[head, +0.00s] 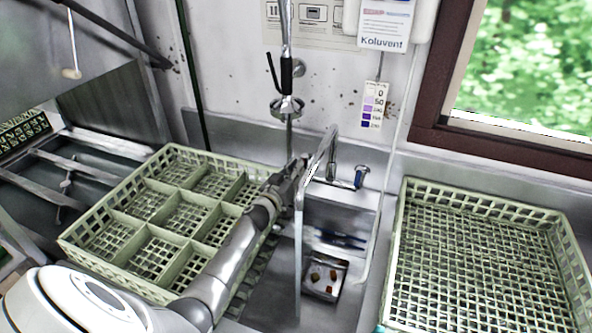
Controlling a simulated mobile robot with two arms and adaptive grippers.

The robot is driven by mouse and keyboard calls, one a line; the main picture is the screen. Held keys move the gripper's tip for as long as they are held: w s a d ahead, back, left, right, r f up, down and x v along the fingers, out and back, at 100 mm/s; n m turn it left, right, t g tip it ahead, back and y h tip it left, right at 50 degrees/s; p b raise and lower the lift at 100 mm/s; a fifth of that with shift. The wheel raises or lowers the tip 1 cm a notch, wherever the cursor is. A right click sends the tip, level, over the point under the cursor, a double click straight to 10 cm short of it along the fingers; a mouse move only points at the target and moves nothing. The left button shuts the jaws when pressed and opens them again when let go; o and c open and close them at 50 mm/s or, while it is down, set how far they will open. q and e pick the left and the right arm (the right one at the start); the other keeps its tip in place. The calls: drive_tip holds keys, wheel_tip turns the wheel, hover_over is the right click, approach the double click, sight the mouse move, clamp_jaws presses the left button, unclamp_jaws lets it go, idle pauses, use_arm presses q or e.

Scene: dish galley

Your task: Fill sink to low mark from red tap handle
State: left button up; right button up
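The tap has a curved metal spout (325,150) over the sink (340,212). Its blue handle (361,177) shows on the right. I see no red handle; the area left of the spout is partly covered by my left gripper (299,166). That gripper is at the tap's left side, seen from behind; its fingers are too small and hidden to tell open from shut. A narrow pale vertical strip (298,250) runs down below the spout; I cannot tell if it is water or a metal edge. No low mark or water level is readable. My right gripper is out of view.
A green compartment rack (70,241) stands left of the sink, under my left arm. An empty green rack (403,190) is on the right. A spray head (287,107) hangs above the tap. A small tray with brown bits (323,278) lies in the sink.

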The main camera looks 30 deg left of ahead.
use_arm(q)
drive_tip(key=shift+o, duration=1.7)
drive_tip(key=shift+s, duration=0.15)
drive_tip(key=s+d, duration=0.1)
drive_tip(key=s, duration=1)
drive_tip(key=shift+s+d, duration=0.15)
drive_tip(key=shift+s, duration=0.15)
